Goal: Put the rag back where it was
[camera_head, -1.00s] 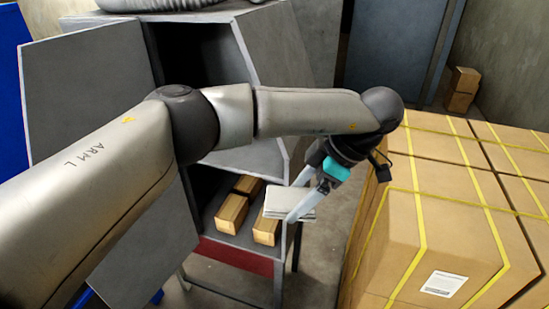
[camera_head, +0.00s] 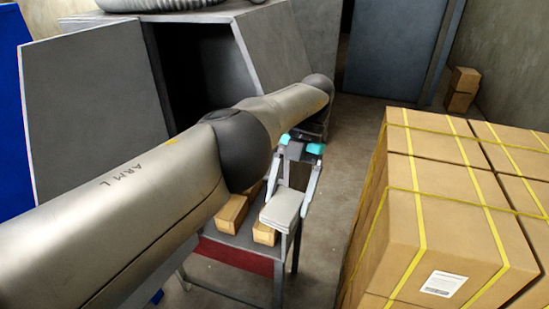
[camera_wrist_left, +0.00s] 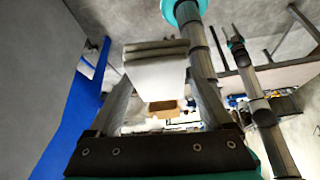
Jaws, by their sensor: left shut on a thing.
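The rag, a folded pale grey-white pad (camera_head: 283,211), is held between the fingers of my left gripper (camera_head: 285,203). In the left wrist view the rag (camera_wrist_left: 155,75) shows as stacked layers between the two fingers of the left gripper (camera_wrist_left: 158,85).
Wooden blocks (camera_head: 231,213) lie on the shelf, partly hidden by my left arm. The grey cabinet (camera_head: 290,50) stands open behind. Strapped cardboard boxes (camera_head: 440,225) stand at the right. Bare floor (camera_head: 328,225) lies between shelf and boxes.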

